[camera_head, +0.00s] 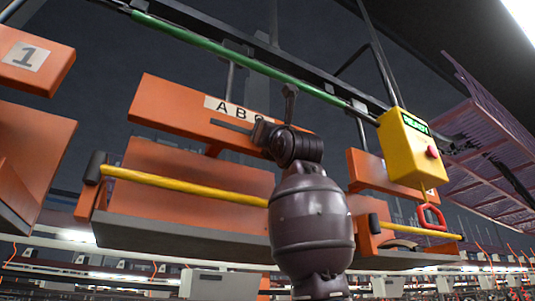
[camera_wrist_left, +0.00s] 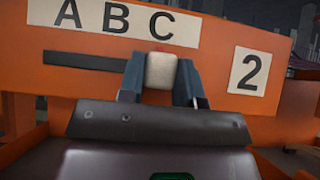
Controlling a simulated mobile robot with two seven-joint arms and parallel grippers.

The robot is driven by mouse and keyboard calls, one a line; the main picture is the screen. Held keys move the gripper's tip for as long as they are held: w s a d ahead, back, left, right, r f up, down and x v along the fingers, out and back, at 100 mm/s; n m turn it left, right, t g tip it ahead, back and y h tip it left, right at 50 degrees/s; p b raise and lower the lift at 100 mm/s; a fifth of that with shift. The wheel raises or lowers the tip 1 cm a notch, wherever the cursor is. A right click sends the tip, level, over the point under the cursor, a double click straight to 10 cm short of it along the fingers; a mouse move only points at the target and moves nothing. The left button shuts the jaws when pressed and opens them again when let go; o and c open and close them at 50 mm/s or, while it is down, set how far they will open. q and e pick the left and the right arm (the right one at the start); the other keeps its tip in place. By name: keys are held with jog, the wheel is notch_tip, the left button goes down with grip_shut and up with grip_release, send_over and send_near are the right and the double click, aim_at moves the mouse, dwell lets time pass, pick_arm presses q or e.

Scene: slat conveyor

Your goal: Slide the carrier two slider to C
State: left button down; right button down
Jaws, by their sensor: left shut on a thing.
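Carrier two is an orange panel (camera_head: 172,105) with a white A B C label (camera_head: 228,106) and a dark slot (camera_head: 232,125) below it. In the left wrist view the slot (camera_wrist_left: 85,62) runs left of my gripper, and a "2" plate (camera_wrist_left: 254,72) is at the right. The slider is a pale block (camera_wrist_left: 161,71) directly below the letter C (camera_wrist_left: 162,27). My left gripper (camera_wrist_left: 161,85) is shut on it, with a finger on each side. In the head view my left gripper (camera_head: 262,132) is at the panel and hides the slider and the "2". My right gripper is not seen.
A yellow bar (camera_head: 180,184) crosses in front of the carrier's lower part. A yellow box (camera_head: 410,148) with a red button and red pull handle (camera_head: 431,217) hangs at the right. Carrier one (camera_head: 35,62) is at the left. A green rail (camera_head: 230,62) runs overhead.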

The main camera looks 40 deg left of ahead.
pick_arm(q)
jog(key=shift+r, duration=0.1)
jog(key=c, duration=1.1)
grip_release()
jog(key=shift+w+d, duration=0.1)
jog(key=o, duration=0.3)
jog(key=shift+w, duration=0.15)
jog(key=b+v, duration=0.3)
jog(key=v, duration=0.8)
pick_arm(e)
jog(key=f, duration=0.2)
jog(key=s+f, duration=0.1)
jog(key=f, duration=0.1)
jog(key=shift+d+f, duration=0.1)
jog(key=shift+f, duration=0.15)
